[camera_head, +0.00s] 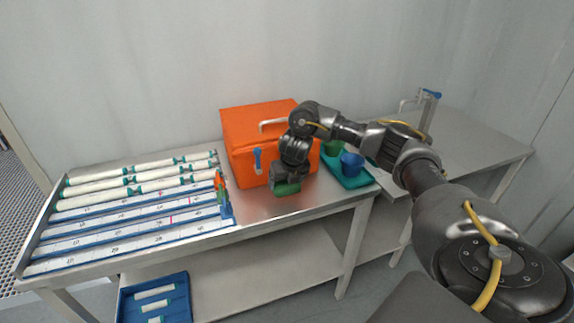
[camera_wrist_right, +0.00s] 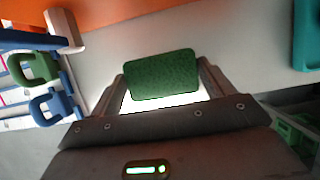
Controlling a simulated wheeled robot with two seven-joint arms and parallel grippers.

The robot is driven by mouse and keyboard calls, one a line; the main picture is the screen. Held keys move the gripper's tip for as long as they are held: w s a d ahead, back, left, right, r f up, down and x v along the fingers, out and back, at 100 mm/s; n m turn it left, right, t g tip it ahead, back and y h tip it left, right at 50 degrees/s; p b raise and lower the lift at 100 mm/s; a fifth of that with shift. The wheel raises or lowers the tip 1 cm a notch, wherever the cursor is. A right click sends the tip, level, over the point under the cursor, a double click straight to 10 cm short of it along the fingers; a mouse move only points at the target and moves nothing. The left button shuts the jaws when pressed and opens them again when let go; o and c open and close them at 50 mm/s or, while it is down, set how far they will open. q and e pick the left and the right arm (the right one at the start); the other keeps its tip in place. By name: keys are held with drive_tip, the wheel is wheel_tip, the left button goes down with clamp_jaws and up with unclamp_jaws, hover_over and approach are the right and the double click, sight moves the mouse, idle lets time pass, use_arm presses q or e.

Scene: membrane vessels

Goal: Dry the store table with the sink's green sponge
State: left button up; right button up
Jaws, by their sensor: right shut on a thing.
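The green sponge (camera_head: 286,188) is in my right gripper (camera_head: 284,182), low over the bare steel part of the store table (camera_head: 262,207), in front of the orange box. In the right wrist view the sponge (camera_wrist_right: 162,75) sits between the two fingers of my right gripper (camera_wrist_right: 163,85), which is shut on it. I cannot tell whether the sponge touches the table top. No water shows clearly on the steel. My left gripper is not in view.
An orange box (camera_head: 250,130) stands close behind the gripper. A blue rack of white tubes (camera_head: 140,215) fills the table's left. A teal tray (camera_head: 355,182) with green and blue cups is at the right. A blue crate (camera_head: 180,300) sits below.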

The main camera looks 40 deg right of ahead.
drive_tip(key=shift+r+p, duration=0.3)
drive_tip(key=shift+r, duration=0.4)
drive_tip(key=shift+s+r+p, duration=0.1)
drive_tip(key=shift+r+p, duration=0.25)
drive_tip(key=shift+r, duration=0.05)
drive_tip(key=shift+r+p, duration=0.7)
drive_tip(key=shift+r, duration=0.05)
drive_tip(key=shift+r+p, duration=0.3)
drive_tip(key=shift+r, duration=0.05)
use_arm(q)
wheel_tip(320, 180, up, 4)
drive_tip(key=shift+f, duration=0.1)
use_arm(e)
drive_tip(key=shift+a, duration=0.1)
